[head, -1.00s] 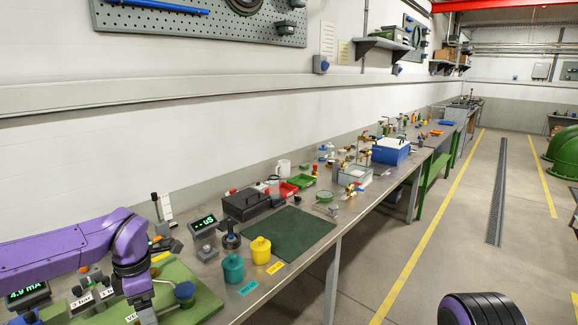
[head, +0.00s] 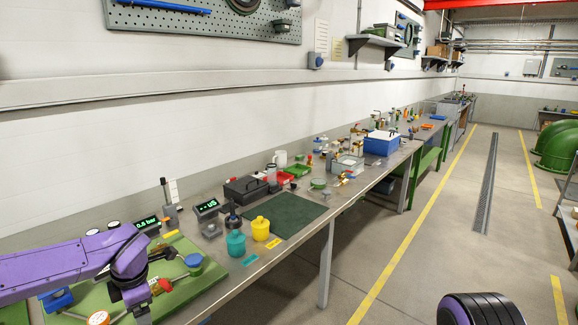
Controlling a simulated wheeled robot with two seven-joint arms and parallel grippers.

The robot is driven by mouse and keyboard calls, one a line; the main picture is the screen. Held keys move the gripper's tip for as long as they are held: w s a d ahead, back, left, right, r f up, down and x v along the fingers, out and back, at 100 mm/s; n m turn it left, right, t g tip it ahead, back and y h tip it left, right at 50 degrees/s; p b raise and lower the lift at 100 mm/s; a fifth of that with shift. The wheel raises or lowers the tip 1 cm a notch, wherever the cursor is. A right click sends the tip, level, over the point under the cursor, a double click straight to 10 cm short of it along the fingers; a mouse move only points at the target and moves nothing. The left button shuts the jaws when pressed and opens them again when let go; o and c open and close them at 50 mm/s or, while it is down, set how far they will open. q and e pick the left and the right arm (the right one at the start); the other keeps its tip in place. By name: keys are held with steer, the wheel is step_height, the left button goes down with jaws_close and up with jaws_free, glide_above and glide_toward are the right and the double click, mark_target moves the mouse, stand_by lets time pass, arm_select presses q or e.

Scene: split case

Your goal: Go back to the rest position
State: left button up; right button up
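My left arm, purple and black, comes in from the left over the green board (head: 205,272) on the bench. My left gripper (head: 142,312) points down at the bottom edge of the head view. Its fingertips are cut off or hidden, so I cannot tell whether it is open. Nothing is clearly seen held in it. A black and purple rounded link of my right arm shows at the bottom right, over the floor. My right gripper is out of view.
The bench (head: 315,225) runs away along the white wall. It holds a teal pot (head: 235,244), a yellow pot (head: 260,229), a dark green mat (head: 285,221), a black case (head: 245,189) and a blue box (head: 381,145). The floor (head: 405,265) right of the bench is clear.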

arm_select(q)
steer(key=s+d+f+m+t+y+b, duration=0.25)
steer(key=s+f+m, duration=0.25)
steer(key=f, duration=0.6)
steer(key=s+d+f+m+t+y+b, duration=0.1)
steer(key=s+d+f+m+t, duration=0.3)
steer(key=f, duration=0.7)
steer(key=s+a+f+m+g+h+b, duration=0.1)
steer(key=s+f+m, duration=0.4)
steer(key=s, duration=0.7)
steer(key=s+a+f+m+g+h+b, duration=0.1)
steer(key=s+f+m+g+b, duration=0.1)
steer(key=s+f+m+g, duration=0.2)
steer(key=s+f+m, duration=0.1)
steer(key=s+f, duration=0.2)
steer(key=s, duration=0.4)
steer(key=shift+s+a+f, duration=0.25)
steer(key=shift+s+f, duration=0.1)
